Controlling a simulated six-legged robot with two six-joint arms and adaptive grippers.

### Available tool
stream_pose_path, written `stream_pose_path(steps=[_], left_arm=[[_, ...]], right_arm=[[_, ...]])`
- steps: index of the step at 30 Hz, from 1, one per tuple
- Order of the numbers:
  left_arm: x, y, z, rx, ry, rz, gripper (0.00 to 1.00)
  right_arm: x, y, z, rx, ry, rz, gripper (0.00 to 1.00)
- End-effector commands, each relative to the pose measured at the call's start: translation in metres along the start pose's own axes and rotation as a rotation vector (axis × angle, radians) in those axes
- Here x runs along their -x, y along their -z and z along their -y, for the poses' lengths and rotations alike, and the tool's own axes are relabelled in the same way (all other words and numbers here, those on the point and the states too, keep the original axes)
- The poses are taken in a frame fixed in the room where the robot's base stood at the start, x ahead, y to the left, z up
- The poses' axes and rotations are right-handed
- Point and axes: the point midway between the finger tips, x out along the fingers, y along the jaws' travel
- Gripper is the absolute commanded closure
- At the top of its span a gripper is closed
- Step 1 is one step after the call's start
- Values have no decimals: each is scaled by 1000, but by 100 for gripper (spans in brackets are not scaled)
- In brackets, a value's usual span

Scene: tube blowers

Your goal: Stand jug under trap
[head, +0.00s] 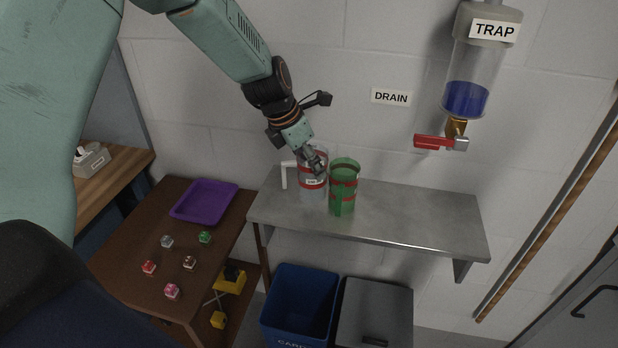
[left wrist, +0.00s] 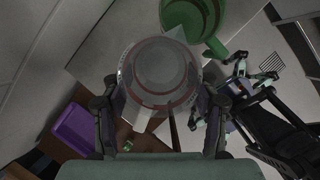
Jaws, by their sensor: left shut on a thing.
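A clear jug (head: 312,186) with red bands and a white handle is at the left part of the metal shelf (head: 420,222). My left gripper (head: 316,163) is shut on this jug from above; in the left wrist view the jug (left wrist: 160,85) sits between the fingers. I cannot tell whether its base touches the shelf. The trap (head: 475,62), a clear vessel with blue liquid, hangs on the wall at the upper right. My right gripper (left wrist: 238,85) shows only in the left wrist view, fingers apart and empty.
A red-handled valve (head: 433,142) is under the trap, with a DRAIN label (head: 391,97) to its left. The shelf's right part is clear. A purple tray (head: 204,201) and several small cubes lie on the brown table (head: 130,262). A blue bin (head: 299,305) stands below.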

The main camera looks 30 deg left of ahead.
Motion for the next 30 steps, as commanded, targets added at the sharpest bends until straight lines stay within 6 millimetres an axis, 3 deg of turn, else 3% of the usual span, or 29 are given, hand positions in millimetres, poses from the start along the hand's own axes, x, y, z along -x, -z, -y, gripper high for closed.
stream_pose_path(steps=[10,22,23,30], left_arm=[[-36,15,0,-1,-1,-1,72],[-39,16,0,0,-1,0,72],[-38,16,0,0,-1,0,38],[-38,16,0,0,-1,0,17]], right_arm=[[-12,0,0,0,0,0,60],[-11,0,0,0,0,0,60],[-11,0,0,0,0,0,60],[-11,0,0,0,0,0,60]])
